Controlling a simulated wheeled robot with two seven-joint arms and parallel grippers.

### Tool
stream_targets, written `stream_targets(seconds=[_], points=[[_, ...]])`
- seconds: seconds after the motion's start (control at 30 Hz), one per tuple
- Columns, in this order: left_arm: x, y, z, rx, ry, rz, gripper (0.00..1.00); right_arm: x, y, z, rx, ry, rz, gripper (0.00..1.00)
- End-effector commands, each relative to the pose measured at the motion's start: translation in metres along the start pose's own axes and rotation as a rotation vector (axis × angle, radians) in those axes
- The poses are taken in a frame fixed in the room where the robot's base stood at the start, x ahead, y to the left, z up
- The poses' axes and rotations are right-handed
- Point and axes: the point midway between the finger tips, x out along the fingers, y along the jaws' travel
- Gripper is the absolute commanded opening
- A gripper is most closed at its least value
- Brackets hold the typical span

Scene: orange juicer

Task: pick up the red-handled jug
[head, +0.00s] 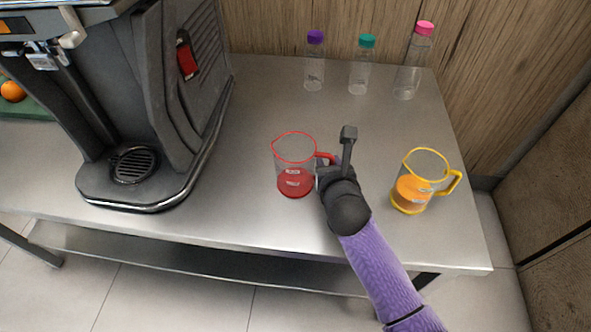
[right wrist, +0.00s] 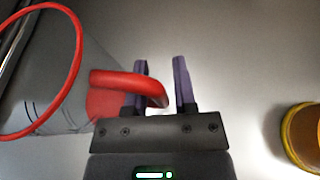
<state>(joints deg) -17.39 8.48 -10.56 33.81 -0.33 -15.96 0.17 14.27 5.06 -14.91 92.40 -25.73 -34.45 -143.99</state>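The red-handled jug (head: 295,182) stands upright on the steel table. It is clear, with a red rim, red handle and red contents. Its rim (right wrist: 78,60) and handle (right wrist: 125,80) show in the right wrist view. My right gripper (head: 336,157) is at the handle, to the right of the jug. In the wrist view its fingers (right wrist: 161,85) are apart, and the handle's outer part lies between them. The left finger is partly hidden by the handle, seemingly within its loop. A small gap shows between handle and right finger. My left gripper is not in view.
A yellow-handled jug (head: 411,194) with orange contents stands to the right of my right arm. A large dark juicer (head: 150,110) stands at left. Clear bottles with purple (head: 314,75), teal (head: 360,78) and pink (head: 409,75) caps stand along the back. The table between is clear.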

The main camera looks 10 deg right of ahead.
Motion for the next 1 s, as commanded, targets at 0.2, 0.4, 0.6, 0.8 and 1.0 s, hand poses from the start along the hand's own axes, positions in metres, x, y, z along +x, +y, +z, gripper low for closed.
stream_targets(seconds=[0.2,0.4,0.6,0.8,1.0], points=[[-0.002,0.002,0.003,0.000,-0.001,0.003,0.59,-0.001,0.000,0.002,0.000,-0.001,0.000,0.21],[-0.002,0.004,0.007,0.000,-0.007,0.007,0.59,-0.001,0.000,0.002,0.000,-0.001,0.000,0.00],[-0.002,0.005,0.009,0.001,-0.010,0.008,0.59,-0.001,0.000,0.002,0.000,-0.002,0.001,0.00],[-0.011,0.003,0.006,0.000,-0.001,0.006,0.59,-0.006,0.000,0.015,-0.002,-0.006,0.001,0.00],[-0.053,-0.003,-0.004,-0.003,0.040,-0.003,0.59,-0.029,0.001,0.070,-0.002,-0.011,0.001,0.00]])
